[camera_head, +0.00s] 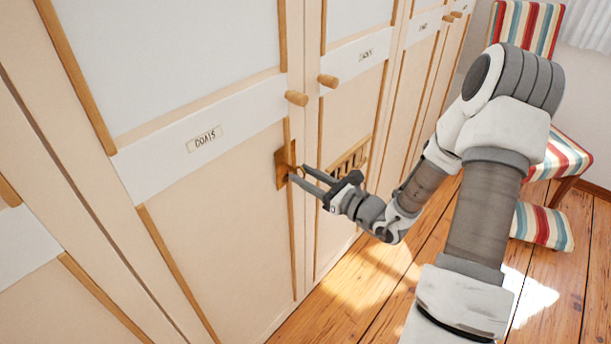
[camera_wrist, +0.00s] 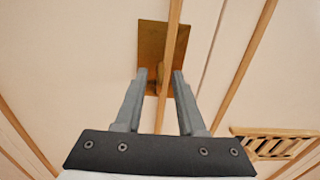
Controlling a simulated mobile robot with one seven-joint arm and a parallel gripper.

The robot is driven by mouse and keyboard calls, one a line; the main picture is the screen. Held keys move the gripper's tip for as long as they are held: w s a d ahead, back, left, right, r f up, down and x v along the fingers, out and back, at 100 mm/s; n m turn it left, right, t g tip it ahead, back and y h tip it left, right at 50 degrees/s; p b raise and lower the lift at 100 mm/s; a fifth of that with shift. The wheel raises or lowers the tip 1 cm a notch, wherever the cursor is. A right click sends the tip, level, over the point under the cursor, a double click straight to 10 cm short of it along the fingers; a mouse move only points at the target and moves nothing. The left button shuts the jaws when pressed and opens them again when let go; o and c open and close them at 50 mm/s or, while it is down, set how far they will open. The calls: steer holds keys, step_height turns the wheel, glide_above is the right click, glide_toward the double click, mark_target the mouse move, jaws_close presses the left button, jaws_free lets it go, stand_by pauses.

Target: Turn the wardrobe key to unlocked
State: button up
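The wardrobe door (camera_head: 215,210) labelled COATS is closed. A brass lock plate (camera_head: 281,168) sits near its right edge, and it also shows in the wrist view (camera_wrist: 153,38). A small brass key (camera_head: 299,171) seems to stand out from the plate; its turn angle is too small to tell. My gripper (camera_head: 297,174) is right in front of the plate. In the wrist view its two fingers (camera_wrist: 160,76) are apart, pointing at the lower part of the plate, with a wooden strip showing between them. Whether the fingers touch the key cannot be told.
Wooden knobs (camera_head: 297,98) stick out above the lock plate. A slatted vent (camera_head: 349,162) is on the door to the right. A striped chair (camera_head: 560,160) stands at the right. The plank floor (camera_head: 375,282) in front of the wardrobe is clear.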

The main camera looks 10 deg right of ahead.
steer(key=shift+s, duration=0.1)
steer(key=p+v, duration=0.1)
steer(key=v, duration=1.6)
steer(key=shift+d, duration=0.1)
